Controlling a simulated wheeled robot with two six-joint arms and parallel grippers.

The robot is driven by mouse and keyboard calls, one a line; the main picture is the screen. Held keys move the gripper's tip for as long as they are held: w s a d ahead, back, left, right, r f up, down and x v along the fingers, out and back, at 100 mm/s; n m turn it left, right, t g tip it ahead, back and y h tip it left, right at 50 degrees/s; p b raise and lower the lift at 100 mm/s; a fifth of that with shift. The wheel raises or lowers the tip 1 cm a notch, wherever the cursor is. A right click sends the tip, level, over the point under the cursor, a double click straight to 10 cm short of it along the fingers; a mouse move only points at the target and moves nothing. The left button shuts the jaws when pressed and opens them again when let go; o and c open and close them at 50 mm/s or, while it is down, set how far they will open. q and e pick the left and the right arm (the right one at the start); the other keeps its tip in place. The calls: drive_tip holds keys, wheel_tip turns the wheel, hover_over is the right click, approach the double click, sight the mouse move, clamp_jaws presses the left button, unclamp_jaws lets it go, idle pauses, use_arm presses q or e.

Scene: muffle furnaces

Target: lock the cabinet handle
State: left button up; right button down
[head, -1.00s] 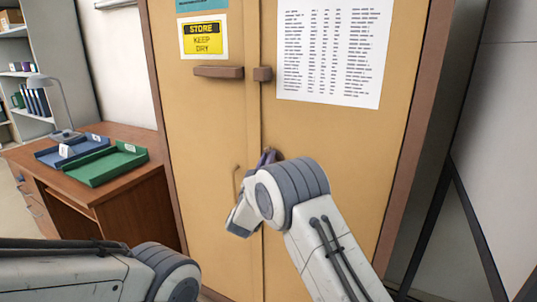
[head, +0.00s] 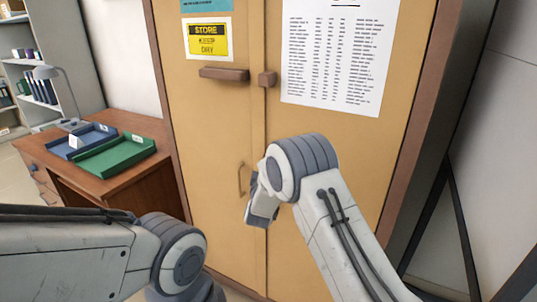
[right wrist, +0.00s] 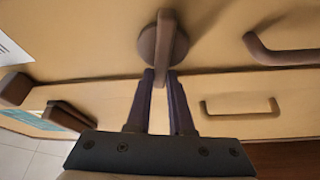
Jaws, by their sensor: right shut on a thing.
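The tan cabinet (head: 215,130) has two doors meeting at an upright seam. In the right wrist view, the brown cabinet handle (right wrist: 164,40) is a lever on a round base. Its lever end lies between the fingertips of my right gripper (right wrist: 160,76), which is shut on it. In the head view my right wrist and arm hide this handle and the fingertips. My left arm shows at the lower left of the head view, but its gripper is not visible.
A brown bar (head: 223,74) and a small block (head: 267,79) sit high on the doors. A thin pull handle (head: 240,180) is left of the seam. A desk (head: 100,180) with a green tray (head: 115,157) stands left.

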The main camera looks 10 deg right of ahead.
drive_tip(key=shift+f+n+g+y+p, duration=0.2)
drive_tip(key=shift+n+g+y+p, duration=0.15)
drive_tip(key=shift+n+p, duration=0.85)
drive_tip(key=shift+f, duration=0.1)
drive_tip(key=c, duration=0.8)
unclamp_jaws()
drive_tip(key=b+v, duration=0.2)
drive_tip(key=v, duration=0.8)
drive_tip(key=shift+s, duration=0.2)
